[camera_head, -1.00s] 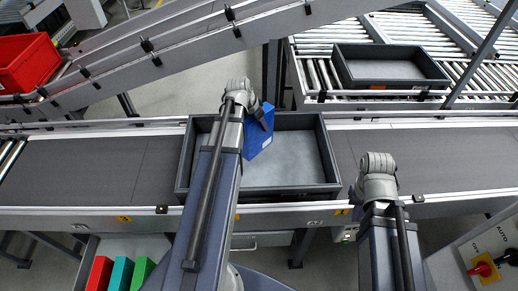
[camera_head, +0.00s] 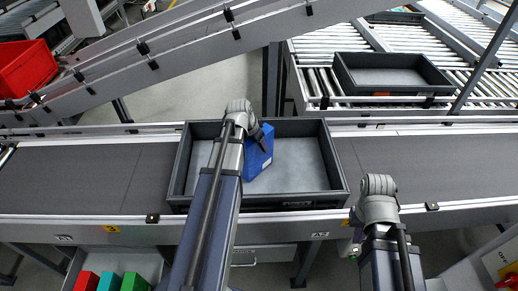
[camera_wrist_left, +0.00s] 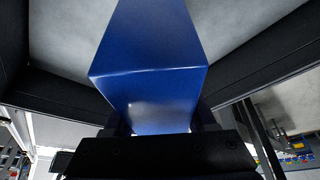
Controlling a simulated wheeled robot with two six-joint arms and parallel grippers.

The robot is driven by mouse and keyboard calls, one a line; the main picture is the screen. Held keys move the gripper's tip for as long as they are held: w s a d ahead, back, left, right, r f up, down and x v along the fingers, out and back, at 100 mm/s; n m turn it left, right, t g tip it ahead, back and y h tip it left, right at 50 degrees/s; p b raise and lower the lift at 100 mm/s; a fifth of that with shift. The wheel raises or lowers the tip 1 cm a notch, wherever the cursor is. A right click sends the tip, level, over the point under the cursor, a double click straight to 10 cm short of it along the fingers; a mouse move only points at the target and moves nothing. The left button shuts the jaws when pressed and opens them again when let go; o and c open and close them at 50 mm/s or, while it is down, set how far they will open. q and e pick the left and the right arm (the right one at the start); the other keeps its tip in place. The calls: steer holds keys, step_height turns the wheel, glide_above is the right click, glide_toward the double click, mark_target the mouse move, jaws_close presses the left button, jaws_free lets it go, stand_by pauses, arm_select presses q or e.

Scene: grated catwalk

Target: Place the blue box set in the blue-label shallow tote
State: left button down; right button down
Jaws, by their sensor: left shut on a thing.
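The blue box set (camera_head: 257,156) is a solid blue block inside the grey shallow tote (camera_head: 318,196) on the conveyor. My left gripper (camera_head: 263,138) is over the tote and shut on the box set. In the left wrist view the blue box set (camera_wrist_left: 150,60) rises tilted from between the jaws (camera_wrist_left: 160,130), with the tote's dark walls and grey floor around it. Whether the box touches the tote floor is unclear. No blue label on the tote can be made out. My right gripper's arm end (camera_head: 378,200) is at the conveyor's front edge; its fingers are hidden.
A second dark tote (camera_head: 392,75) stands on the roller conveyor at the back right. A red bin (camera_head: 25,68) is at the far left. Red, teal and green boxes (camera_head: 110,281) lie in a tray below the belt. The belt (camera_head: 80,178) is clear either side of the tote.

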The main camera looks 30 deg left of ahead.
arm_select(q)
steer(key=shift+f, duration=0.15)
steer(key=shift+c, duration=1.1)
jaws_free()
steer(key=p+v, duration=1.1)
steer(key=v, duration=0.1)
steer(key=shift+s+r, duration=0.15)
steer(key=shift+r, duration=0.05)
